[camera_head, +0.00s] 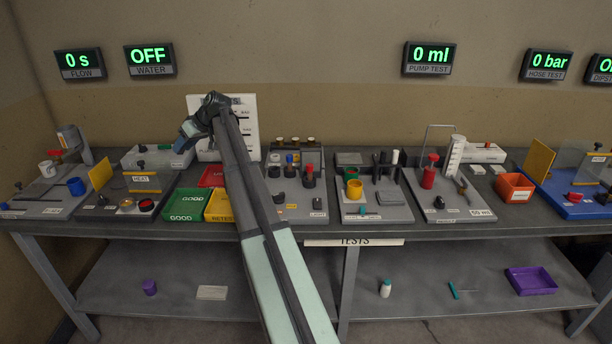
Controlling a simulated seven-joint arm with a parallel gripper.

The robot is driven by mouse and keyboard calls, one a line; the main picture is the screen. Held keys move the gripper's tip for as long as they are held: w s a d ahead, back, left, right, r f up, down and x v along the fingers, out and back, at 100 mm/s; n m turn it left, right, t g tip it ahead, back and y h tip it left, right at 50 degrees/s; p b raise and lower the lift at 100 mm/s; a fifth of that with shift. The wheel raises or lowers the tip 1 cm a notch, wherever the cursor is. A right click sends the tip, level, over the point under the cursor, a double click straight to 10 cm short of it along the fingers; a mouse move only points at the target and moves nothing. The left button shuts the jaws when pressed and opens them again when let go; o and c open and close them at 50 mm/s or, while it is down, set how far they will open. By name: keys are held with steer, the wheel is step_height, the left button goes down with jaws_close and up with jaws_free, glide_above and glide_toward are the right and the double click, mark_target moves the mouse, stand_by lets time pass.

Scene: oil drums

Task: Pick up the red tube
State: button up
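Several small upright pieces stand on a grey board (292,210) at the middle of the bench. One of them is a red-topped piece (310,169) in a dark round base. A blue-topped piece (289,160) stands to its left. A larger red cylinder (430,172) stands on another board to the right. I cannot tell for sure which of the two red pieces is the red tube. My gripper (184,146) is raised at the back left, in front of a white panel, well apart from both. Its fingers are too small to read.
Red (212,176), green (184,203) and yellow (220,204) trays lie left of the grey board. A yellow cup (354,189) stands to its right. An orange box (515,187) stands farther right. The lower shelf (330,285) holds a few loose items.

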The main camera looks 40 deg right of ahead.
steer(key=s+d+n+g+h, duration=0.1)
steer(key=s+d, duration=0.6)
steer(key=d, duration=0.3)
steer(key=s+d+g+h, duration=0.1)
steer(key=s+d, duration=0.6)
steer(key=d, duration=0.4)
steer(key=g+h, duration=0.1)
glide_toward(310, 165)
steer(key=shift+n, duration=0.4)
steer(key=x, duration=1.2)
jaws_close()
